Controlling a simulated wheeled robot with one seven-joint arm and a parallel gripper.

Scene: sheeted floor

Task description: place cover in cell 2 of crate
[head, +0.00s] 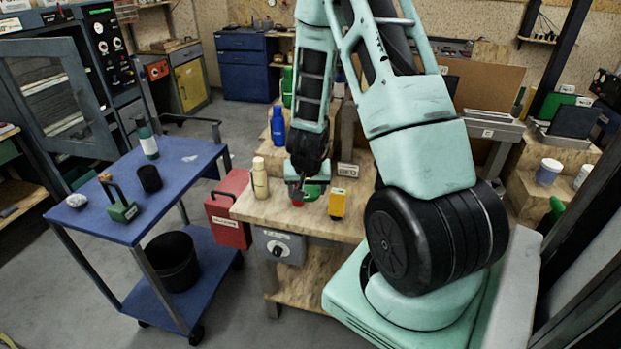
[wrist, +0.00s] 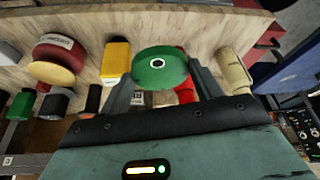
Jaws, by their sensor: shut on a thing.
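My gripper (head: 297,190) is low over the wooden workbench (head: 262,207), near its front edge. In the wrist view my gripper (wrist: 161,88) has its two fingers on either side of a round green cover (wrist: 160,62) with a small dark-rimmed hole in its middle, and is shut on it. In the head view part of the green cover (head: 312,192) shows beside the fingers. A red thing (wrist: 185,92) shows partly behind the cover; what it is cannot be told. I cannot make out a crate with cells in either view.
A cream bottle (head: 260,178) stands left of my gripper and a yellow block-like thing (head: 337,204) stands right. A blue bottle (head: 278,126) is behind. A red box (head: 229,210) is beside the bench. A blue cart (head: 135,180) stands at left, with open floor around it.

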